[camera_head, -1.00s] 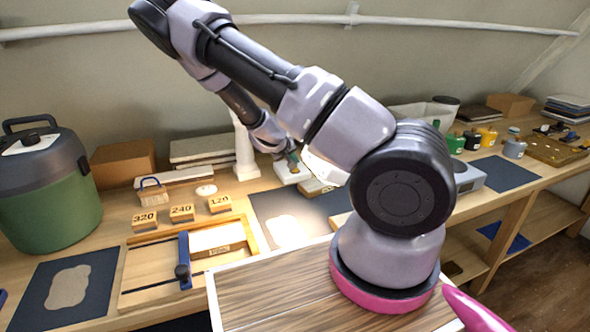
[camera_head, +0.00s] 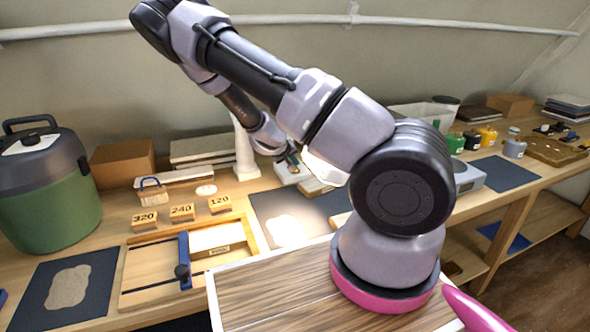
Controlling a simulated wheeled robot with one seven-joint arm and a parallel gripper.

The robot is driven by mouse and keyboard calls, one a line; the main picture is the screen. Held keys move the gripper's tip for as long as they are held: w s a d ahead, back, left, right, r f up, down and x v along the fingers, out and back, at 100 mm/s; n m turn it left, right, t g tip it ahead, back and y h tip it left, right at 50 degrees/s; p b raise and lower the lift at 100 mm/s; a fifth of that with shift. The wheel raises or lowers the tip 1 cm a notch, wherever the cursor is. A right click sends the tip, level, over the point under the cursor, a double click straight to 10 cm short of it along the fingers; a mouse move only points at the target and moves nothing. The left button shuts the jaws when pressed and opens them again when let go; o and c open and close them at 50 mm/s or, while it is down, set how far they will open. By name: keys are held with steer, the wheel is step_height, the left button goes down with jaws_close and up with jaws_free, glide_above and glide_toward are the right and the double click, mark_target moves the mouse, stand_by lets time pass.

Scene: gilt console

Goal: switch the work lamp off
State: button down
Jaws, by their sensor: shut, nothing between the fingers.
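The work lamp is mostly hidden behind my arm. A bright white patch that looks like its lit head (camera_head: 325,171) shows just below my arm link. A pool of light falls on the dark mat below it. My gripper (camera_head: 294,160) is small and partly hidden behind my arm, pointing down towards the back of the bench. It is shut and empty, just above or in front of a pale, low block (camera_head: 288,175). I cannot tell whether it touches that block, and I cannot make out the lamp's switch.
A white column (camera_head: 244,150) stands left of my gripper. Number blocks (camera_head: 181,212), a wooden tray with a blue clamp (camera_head: 184,262) and a green canister (camera_head: 45,200) are on the left. Paint jars (camera_head: 488,136) and a grey device (camera_head: 468,178) stand to the right.

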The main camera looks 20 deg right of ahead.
steer(key=shift+f, duration=0.45)
stand_by(0.4)
steer(key=shift+r, duration=0.9)
step_height(320, 180, up, 6)
stand_by(0.5)
steer(key=shift+s, duration=0.1)
